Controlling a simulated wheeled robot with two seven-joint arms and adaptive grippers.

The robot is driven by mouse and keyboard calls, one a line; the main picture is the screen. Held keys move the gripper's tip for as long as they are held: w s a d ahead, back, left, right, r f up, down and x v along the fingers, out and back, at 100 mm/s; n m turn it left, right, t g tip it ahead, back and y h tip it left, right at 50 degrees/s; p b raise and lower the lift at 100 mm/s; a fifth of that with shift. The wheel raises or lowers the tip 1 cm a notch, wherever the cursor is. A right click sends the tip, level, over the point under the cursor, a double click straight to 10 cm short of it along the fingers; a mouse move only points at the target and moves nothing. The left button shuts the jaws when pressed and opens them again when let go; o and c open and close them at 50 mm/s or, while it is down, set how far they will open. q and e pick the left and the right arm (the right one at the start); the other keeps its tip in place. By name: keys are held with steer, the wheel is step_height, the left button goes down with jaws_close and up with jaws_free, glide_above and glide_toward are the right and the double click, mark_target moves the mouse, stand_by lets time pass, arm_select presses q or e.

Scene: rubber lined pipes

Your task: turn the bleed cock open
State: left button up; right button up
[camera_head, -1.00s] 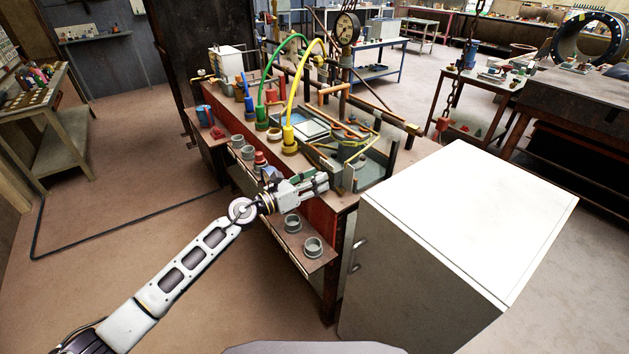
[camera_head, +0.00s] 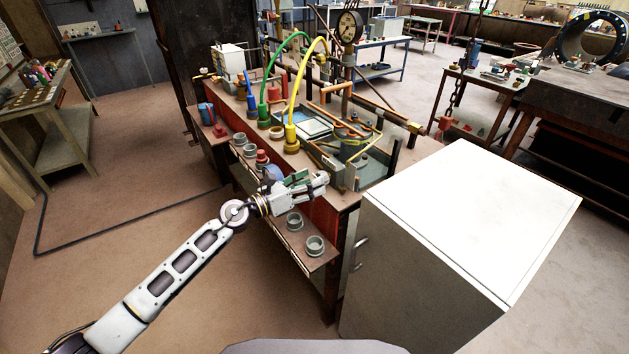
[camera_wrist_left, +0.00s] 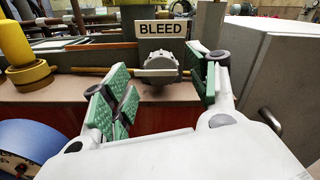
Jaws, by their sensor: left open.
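The bleed cock shows in the left wrist view as a grey, ridged round knob (camera_wrist_left: 161,69) on the bench's front edge, below a plate lettered BLEED (camera_wrist_left: 160,28). My left gripper (camera_wrist_left: 160,84) is open, with green pads on its fingers. The knob appears between the fingers, ahead of the tips; I see no contact. My right gripper is in neither view.
A white cabinet (camera_head: 460,225) stands close to the right of the gripper. A yellow fitting with a hose (camera_head: 291,138) rises at the left, and a blue round part (camera_wrist_left: 32,145) lies low left in the wrist view. Grey cups (camera_head: 314,246) stand on the lower shelf.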

arm_select(q)
steer(key=v, duration=0.9)
steer(key=shift+s+a, duration=0.15)
steer(key=shift+a, duration=0.05)
stand_by(0.7)
